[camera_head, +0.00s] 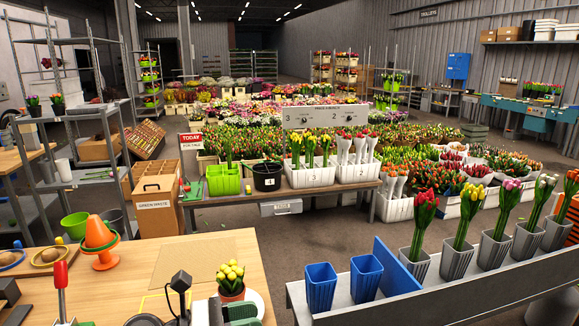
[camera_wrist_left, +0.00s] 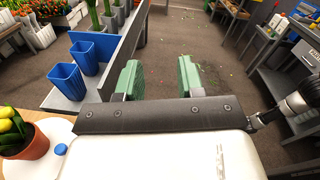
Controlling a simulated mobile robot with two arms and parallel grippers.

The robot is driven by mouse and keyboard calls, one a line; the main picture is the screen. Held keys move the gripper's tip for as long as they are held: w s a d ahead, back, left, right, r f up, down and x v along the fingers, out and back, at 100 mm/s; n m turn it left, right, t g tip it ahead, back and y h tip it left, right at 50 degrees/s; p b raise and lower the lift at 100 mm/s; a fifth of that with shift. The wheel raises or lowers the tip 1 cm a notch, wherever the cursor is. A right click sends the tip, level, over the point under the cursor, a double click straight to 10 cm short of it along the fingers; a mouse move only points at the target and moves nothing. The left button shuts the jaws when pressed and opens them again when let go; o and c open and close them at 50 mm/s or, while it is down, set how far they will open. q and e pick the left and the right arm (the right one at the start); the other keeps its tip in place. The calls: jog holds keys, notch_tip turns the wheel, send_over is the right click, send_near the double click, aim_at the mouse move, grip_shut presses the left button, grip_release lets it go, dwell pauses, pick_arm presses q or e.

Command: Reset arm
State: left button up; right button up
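My left gripper (camera_wrist_left: 160,78) shows in the left wrist view. Its two green-padded fingers stand well apart, with only the grey floor visible between them. It is open and empty. Green and dark parts at the bottom edge of the head view, just below a pot of yellow tulips (camera_head: 231,280), look like this gripper, but they are cut off. The same pot (camera_wrist_left: 17,142) shows at the lower left of the wrist view, apart from the fingers. My right gripper is in neither view.
A wooden table (camera_head: 215,250) fills the lower left, with an orange cone (camera_head: 98,232) on it. Two blue buckets (camera_head: 321,287) (camera_head: 366,277) and several grey buckets of tulips stand on a grey bench (camera_head: 420,303) at the right. Open floor (camera_head: 290,235) lies beyond the table.

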pick_arm(q)
jog(key=a+r+n+t+y, duration=0.1)
jog(key=a+n+t+y, duration=0.25)
jog(key=n+t, duration=0.6)
jog(key=a+r+n+t+y, duration=0.1)
jog(key=a+n+t+y, duration=0.3)
jog(key=n, duration=1)
jog(key=s+a+f+n+g+y, duration=0.2)
jog(key=s+a+f+n+y, duration=0.1)
jog(key=f+n+y, duration=0.4)
jog(key=s+a+f+n+g+y, duration=0.35)
jog(key=f+n, duration=0.25)
jog(key=n, duration=0.4)
jog(key=s+f+n+g+h, duration=0.1)
jog(key=s+f+n+g, duration=0.2)
jog(key=s+f+g, duration=0.35)
jog(key=s+f+n+g, duration=0.3)
jog(key=s, duration=0.7)
notch_tip(320, 180, down, 27)
jog(key=s+g, duration=0.2)
jog(key=s+a+f, duration=0.2)
jog(key=s+f, duration=1.2)
jog(key=shift+s+f, duration=0.3)
jog(key=shift+s, duration=0.05)
jog(key=shift+m+g, duration=0.25)
jog(key=shift+g, duration=0.1)
